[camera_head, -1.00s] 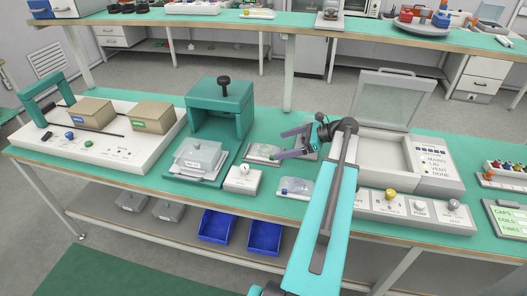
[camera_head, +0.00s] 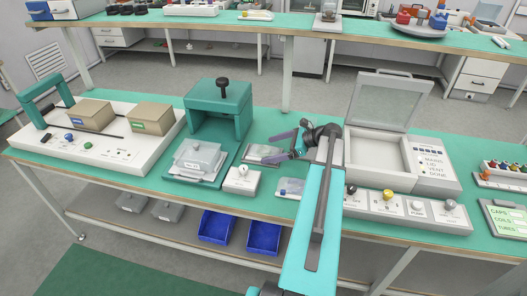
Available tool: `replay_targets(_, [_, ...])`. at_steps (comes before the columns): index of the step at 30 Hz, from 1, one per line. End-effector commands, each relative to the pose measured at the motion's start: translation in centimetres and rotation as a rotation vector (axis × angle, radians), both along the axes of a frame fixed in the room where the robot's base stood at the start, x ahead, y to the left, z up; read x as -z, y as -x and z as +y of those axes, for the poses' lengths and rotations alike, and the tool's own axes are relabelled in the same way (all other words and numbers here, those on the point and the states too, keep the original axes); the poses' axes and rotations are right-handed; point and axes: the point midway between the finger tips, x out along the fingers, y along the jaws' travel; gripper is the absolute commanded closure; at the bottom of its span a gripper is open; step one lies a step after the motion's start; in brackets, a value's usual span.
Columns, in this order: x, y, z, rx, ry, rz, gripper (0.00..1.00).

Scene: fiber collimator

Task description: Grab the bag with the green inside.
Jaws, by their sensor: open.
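Two clear bags lie on the green bench top. The back bag (camera_head: 255,152) is partly hidden by my gripper. The front bag (camera_head: 289,187) lies nearer the bench edge, with its right side hidden by my arm. The contents of both are too small to make out, so I cannot tell which has green inside. My gripper (camera_head: 268,148) is open, with its two purple fingers pointing left over the back bag. Nothing shows between the fingers, and I cannot tell how high they are above the bag.
A green press (camera_head: 219,105) and a small white knob box (camera_head: 242,180) stand left of the bags. A white open-lidded chamber (camera_head: 374,153) stands right, with a knob panel (camera_head: 405,208) in front. Two blue bins (camera_head: 216,226) sit on the lower shelf.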

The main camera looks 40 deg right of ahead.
Motion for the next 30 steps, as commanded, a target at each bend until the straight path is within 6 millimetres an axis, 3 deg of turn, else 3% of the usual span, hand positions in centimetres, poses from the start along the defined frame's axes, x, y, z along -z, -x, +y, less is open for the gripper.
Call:
replay_targets(7, [1.0, -1.7, 1.1, -0.001, 0.0, 0.0, 0.04])
replay_targets(24, [1.1, -1.8, 1.2, -0.001, 0.0, 0.0, 0.04])
replay_targets(30, [1.1, -1.8, 1.2, -0.001, 0.0, 0.0, 0.38])
